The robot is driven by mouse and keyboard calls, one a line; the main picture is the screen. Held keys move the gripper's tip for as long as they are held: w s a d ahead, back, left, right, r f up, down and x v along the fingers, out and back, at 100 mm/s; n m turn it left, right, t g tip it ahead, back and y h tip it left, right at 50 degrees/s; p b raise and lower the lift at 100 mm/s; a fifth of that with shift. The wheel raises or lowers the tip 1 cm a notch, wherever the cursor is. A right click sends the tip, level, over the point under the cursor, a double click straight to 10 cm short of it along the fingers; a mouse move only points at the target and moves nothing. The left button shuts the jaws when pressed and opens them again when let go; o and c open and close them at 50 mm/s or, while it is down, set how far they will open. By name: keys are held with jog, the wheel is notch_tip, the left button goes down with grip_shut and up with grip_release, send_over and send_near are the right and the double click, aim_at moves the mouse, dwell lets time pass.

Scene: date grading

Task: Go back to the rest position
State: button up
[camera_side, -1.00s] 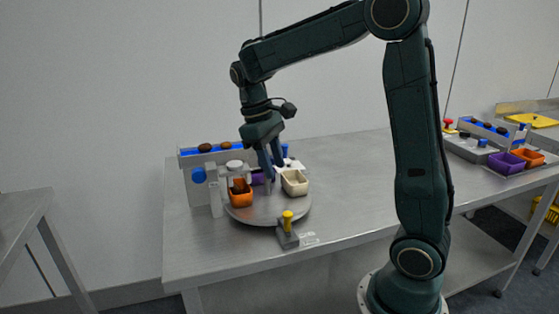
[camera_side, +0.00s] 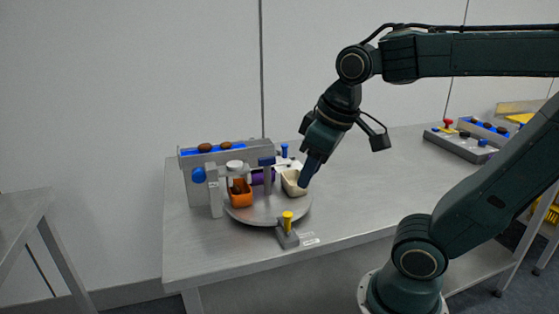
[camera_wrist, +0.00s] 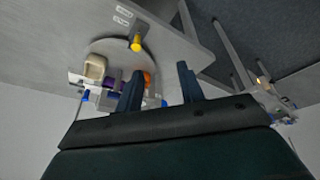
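My gripper (camera_side: 306,178) points down and slightly left in the side view, its fingers overlapping the right edge of the cream bin (camera_side: 290,184) in the picture. In the wrist view my gripper (camera_wrist: 160,72) has its two blue fingers well apart with nothing held between them. The grey round turntable (camera_side: 263,215) carries the cream bin, an orange bin (camera_side: 239,196) and a purple bin (camera_side: 258,179), partly hidden behind a blue-topped post. The wrist view shows the turntable (camera_wrist: 112,44) beyond the fingers.
A grey feeder with a blue channel (camera_side: 189,152) and brown dates (camera_side: 205,147) stands behind the turntable. A yellow-knobbed lever (camera_side: 287,219) is at the table's front edge. A second station (camera_side: 458,146) sits far right. The table (camera_side: 365,175) between is largely clear.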

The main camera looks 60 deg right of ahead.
jog(key=shift+s+a+f+t+y, duration=0.2)
jog(key=shift+s+a+t, duration=0.3)
jog(key=shift+s, duration=0.25)
jog(key=shift+s+a+f+t+y, duration=0.1)
jog(key=shift+s+a+f+t, duration=0.1)
jog(key=shift+s+a+t, duration=0.35)
jog(key=shift+s, duration=0.2)
dwell(0.6)
